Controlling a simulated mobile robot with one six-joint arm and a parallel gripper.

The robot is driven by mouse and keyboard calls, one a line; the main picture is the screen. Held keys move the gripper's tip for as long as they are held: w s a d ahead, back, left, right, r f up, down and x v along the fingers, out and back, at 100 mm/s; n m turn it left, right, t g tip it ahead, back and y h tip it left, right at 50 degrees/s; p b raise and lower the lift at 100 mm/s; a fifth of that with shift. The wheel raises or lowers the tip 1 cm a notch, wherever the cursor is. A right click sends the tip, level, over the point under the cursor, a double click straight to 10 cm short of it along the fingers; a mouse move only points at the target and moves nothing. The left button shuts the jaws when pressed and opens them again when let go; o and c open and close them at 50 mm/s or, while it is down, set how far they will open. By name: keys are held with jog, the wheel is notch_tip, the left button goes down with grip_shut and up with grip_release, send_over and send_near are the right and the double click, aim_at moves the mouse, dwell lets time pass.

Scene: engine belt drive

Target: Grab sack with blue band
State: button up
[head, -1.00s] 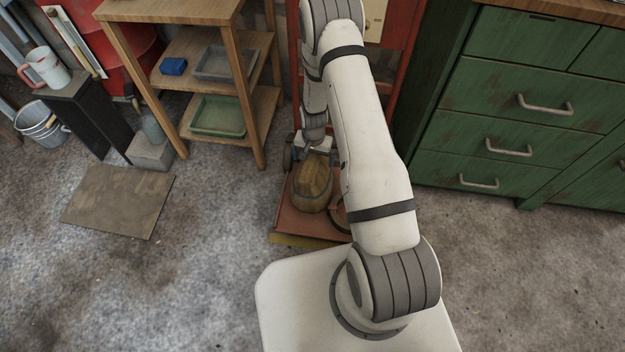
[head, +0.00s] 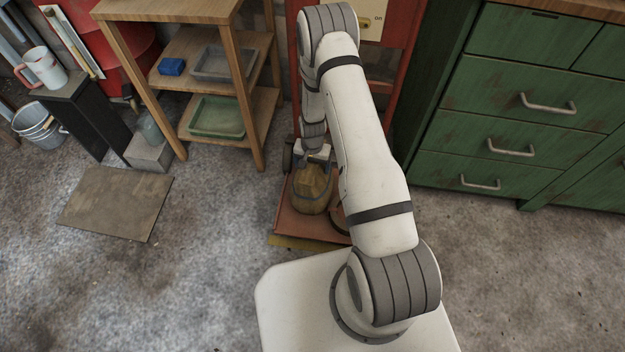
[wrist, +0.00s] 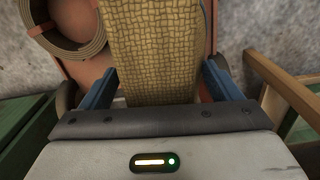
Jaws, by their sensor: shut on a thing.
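A tan woven sack (head: 312,190) shows in the head view at the foot of the red hand truck, below my gripper (head: 316,153). In the wrist view the sack (wrist: 155,50) fills the middle, between the two blue fingers of my gripper (wrist: 160,75). The fingers are shut on the sack, one at each side. No blue band can be made out on the visible part of the sack. My arm hides part of the sack's right side in the head view.
The sack is over the truck's red base plate (head: 290,222). A coiled ring (wrist: 75,30) lies beside it. A wooden shelf (head: 255,125) stands left and a green drawer cabinet (head: 480,140) right. A flat brown board (head: 115,203) lies on open floor at left.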

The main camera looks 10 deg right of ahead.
jog(key=c, duration=0.9)
jog(key=shift+w+r, duration=0.1)
jog(key=shift+c, duration=0.5)
jog(key=shift+r, duration=0.1)
